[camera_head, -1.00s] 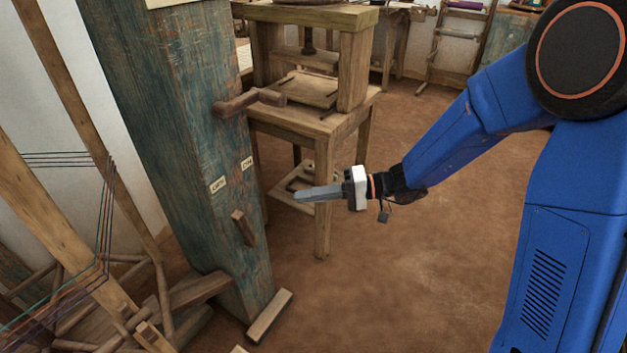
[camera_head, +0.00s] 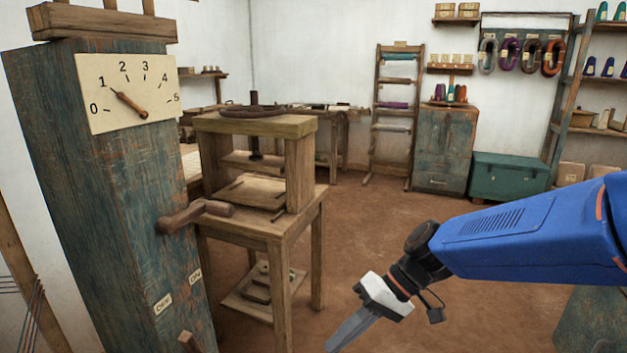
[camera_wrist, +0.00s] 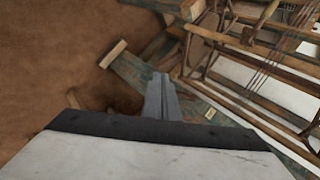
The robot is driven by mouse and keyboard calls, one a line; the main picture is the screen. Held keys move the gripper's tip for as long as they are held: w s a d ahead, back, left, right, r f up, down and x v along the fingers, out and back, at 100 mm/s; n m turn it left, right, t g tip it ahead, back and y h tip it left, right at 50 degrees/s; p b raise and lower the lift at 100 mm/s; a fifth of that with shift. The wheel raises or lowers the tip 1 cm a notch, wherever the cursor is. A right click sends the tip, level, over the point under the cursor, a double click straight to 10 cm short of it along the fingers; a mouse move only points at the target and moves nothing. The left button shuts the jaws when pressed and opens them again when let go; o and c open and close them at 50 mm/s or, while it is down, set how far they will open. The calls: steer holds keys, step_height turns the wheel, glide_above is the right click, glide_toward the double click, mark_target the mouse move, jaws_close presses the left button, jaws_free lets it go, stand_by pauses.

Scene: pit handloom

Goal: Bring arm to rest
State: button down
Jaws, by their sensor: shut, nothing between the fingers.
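My gripper (camera_head: 350,329) is at the lower middle of the head view, its grey fingers closed together with nothing between them. The fingers point down and to the left, over the earth floor, to the right of the blue-green wooden post. The blue arm reaches in from the right edge. In the wrist view the closed fingers (camera_wrist: 162,88) point away from the camera, with the foot of the post behind them.
A wooden press (camera_head: 255,125) stands on a table behind. A cabinet (camera_head: 445,150) and teal chest (camera_head: 510,176) line the back wall. Open floor lies between.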

steer(key=s+d+r+m+t+h, duration=0.1)
steer(key=s+d+m+t+h, duration=0.1)
steer(key=d, duration=1)
steer(key=s+d+r+m+t+h, duration=0.1)
steer(key=s+d+t+h, duration=0.4)
steer(key=d, duration=0.6)
steer(key=shift+s+d+r+m+h, duration=0.3)
steer(key=shift+d+r+m+h, duration=0.05)
steer(key=shift+m+h, duration=0.5)
